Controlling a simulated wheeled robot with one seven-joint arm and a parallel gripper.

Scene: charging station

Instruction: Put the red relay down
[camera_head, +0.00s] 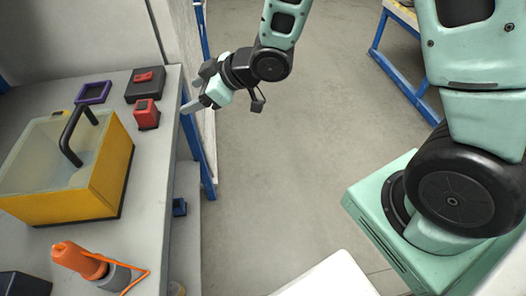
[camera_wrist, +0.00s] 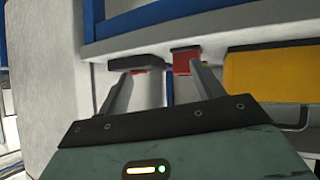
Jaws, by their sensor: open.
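The red relay (camera_head: 147,115), a small red block with a dark top, stands on the grey table (camera_head: 150,190) near its right edge. It also shows in the wrist view as a red block (camera_wrist: 187,63), close to the tip of the right finger. My gripper (camera_head: 196,105) is open and appears empty. It is to the right of the relay by the table edge, its fingers pointing toward the table. In the wrist view the gap between my fingers (camera_wrist: 160,75) is clear, and the relay looks apart from them, beyond the tips.
A black box (camera_head: 145,84) with a red part on top stands behind the relay. A purple square frame (camera_head: 93,92) lies to its left. A yellow bin (camera_head: 90,190) with a clear lid and black handle stands nearer. An orange tool (camera_head: 80,260) lies in front.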

